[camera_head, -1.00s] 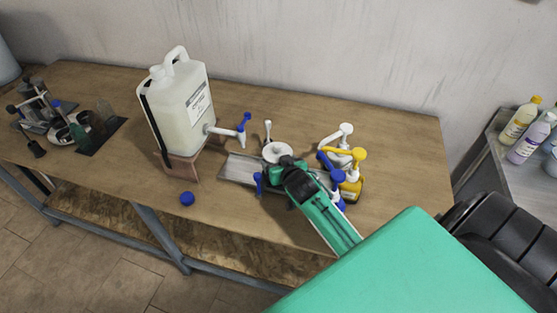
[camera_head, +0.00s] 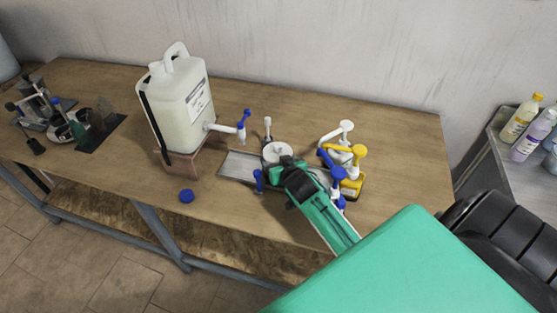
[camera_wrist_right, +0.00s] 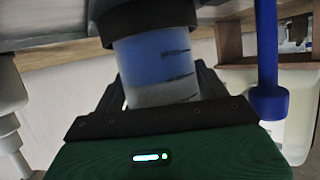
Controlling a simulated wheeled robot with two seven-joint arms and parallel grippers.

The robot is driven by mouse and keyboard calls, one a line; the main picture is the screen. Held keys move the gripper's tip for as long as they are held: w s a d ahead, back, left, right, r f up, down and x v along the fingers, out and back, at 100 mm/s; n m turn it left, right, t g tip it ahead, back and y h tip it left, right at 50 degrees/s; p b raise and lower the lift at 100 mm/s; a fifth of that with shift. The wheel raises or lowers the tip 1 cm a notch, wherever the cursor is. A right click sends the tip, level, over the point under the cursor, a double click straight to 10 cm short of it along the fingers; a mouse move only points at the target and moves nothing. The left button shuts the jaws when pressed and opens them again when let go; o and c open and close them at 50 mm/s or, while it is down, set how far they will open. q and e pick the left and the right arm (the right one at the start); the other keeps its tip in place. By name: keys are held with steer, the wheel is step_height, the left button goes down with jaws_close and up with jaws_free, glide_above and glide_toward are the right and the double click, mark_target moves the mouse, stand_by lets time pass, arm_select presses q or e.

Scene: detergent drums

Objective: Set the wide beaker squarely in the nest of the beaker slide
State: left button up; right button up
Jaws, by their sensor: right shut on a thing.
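The wide beaker (camera_wrist_right: 155,68) shows in the right wrist view as a cylinder with a blue part, a clear part and dark marks. My right gripper (camera_wrist_right: 158,92) is shut on it, with dark fingers on both sides. A thick black ring (camera_wrist_right: 140,20) surrounds one end of the beaker; whether it is the nest cannot be told. In the head view the right gripper (camera_head: 283,166) is over the grey beaker slide (camera_head: 240,165), beside a white round top (camera_head: 278,151). My arm hides much of the slide, and the seating is hidden. My left gripper is not in view.
A large white jug (camera_head: 185,110) with a blue-handled tap stands left on a brown stand. A blue cap (camera_head: 187,195) lies on the bench.

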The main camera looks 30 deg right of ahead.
steer(key=shift+f, duration=0.55)
steer(key=o, duration=1.3)
steer(key=shift+c, duration=0.2)
